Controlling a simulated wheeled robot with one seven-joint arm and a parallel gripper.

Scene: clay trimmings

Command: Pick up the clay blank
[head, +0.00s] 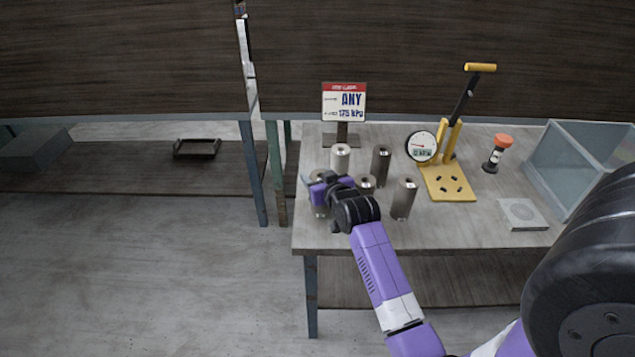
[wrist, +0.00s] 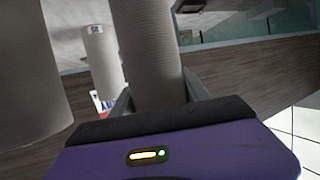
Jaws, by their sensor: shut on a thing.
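Several cylindrical clay blanks stand upright on the table. A pale one (head: 340,157) is at the back, a darker one (head: 381,166) is right of it, and another (head: 404,200) stands at the front right. One more (head: 367,184) is partly hidden behind my wrist. My gripper (head: 317,186) is at the left of the group, shut on a grey-brown clay blank (wrist: 148,55). The fingers lie on either side of it in the wrist view. In the head view the gripper hides its middle. I cannot tell whether its base touches the table.
The front table edge is clear.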

